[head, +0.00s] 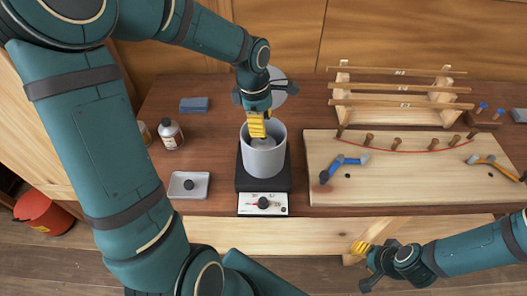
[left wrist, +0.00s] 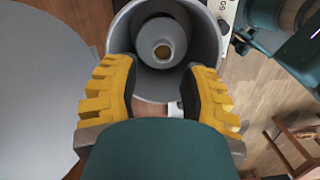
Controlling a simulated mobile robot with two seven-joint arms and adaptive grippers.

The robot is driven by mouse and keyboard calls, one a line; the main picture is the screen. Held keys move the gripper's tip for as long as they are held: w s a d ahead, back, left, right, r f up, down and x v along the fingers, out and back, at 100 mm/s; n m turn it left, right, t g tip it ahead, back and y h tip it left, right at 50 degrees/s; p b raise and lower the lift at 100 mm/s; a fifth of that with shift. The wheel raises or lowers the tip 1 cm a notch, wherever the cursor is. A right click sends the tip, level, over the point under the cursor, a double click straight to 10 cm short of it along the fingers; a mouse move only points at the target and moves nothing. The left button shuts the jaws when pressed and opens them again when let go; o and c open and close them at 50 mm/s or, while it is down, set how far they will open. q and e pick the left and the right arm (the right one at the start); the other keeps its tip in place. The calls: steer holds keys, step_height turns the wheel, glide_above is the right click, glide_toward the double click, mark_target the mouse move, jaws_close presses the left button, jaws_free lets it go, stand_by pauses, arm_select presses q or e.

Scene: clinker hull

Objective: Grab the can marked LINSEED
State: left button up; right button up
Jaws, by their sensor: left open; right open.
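My left gripper (head: 257,128) is open, pointing down over the grey pot (head: 264,160) on the burner. In the left wrist view its yellow fingers (left wrist: 160,92) are spread at the near rim of the pot (left wrist: 122,40). Inside the pot stands a grey can with a narrow neck (left wrist: 163,48); nothing is between the fingertips. A light can with a dark cap and a label (head: 170,134) stands on the bench left of the pot. I cannot read LINSEED on either can. My right gripper (head: 364,248) is open and empty in front of the bench.
The burner (head: 263,204) has a front knob. A grey disc (head: 280,90) lies behind the pot. Left are a small tray (head: 188,193) and a blue block (head: 194,105). Right are a board with pegs and tools (head: 400,190) and a wooden rack (head: 400,103). A red bucket (head: 42,214) is on the floor.

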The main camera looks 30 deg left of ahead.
arm_select(q)
steer(key=shift+d+f, duration=0.2)
steer(key=shift+f, duration=1.25)
steer(key=shift+d+f, duration=0.2)
steer(key=shift+f, duration=1.2)
steer(key=shift+s, duration=0.1)
steer(key=shift+c, duration=0.3)
jaws_close()
